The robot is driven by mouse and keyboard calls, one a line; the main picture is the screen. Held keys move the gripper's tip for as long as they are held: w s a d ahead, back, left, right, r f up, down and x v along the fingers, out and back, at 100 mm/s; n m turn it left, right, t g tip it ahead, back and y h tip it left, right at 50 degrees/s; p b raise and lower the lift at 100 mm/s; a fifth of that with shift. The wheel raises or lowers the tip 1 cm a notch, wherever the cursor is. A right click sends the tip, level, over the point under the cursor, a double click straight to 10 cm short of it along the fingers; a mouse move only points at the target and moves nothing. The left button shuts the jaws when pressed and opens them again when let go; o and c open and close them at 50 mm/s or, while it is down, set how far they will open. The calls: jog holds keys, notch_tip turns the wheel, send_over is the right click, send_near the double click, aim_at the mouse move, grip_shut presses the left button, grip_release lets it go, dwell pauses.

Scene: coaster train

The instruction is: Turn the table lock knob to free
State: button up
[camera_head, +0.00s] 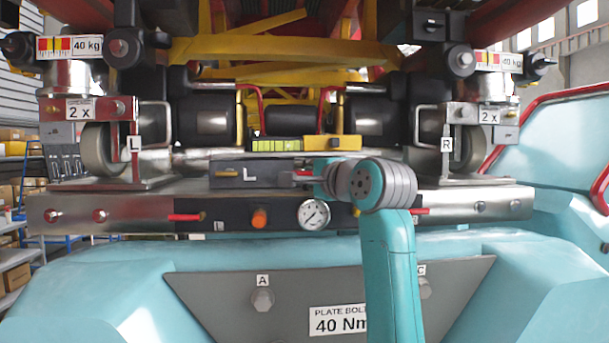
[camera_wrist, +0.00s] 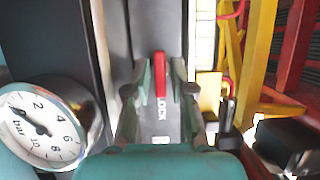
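The red table lock knob (camera_wrist: 160,75) stands upright in the wrist view, between my two fingertips, on a grey panel. The word LOCK is printed just below it; a smaller white label (camera_wrist: 161,140) below that is too blurred to read. My gripper (camera_wrist: 160,80) is open around the knob, with a finger on each side and narrow gaps that look clear. In the head view my gripper (camera_head: 312,175) reaches the dark panel from the right, and a bit of the red knob (camera_head: 300,173) shows at its tips. My wrist hides the panel's right part.
A pressure gauge (camera_head: 313,214), an orange button (camera_head: 259,218) and a red lever (camera_head: 186,217) sit on the front bar below. A yellow block (camera_head: 345,142) and a green-yellow strip (camera_head: 275,145) stand just behind. Rollers and brackets flank both sides.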

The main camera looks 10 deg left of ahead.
grip_shut()
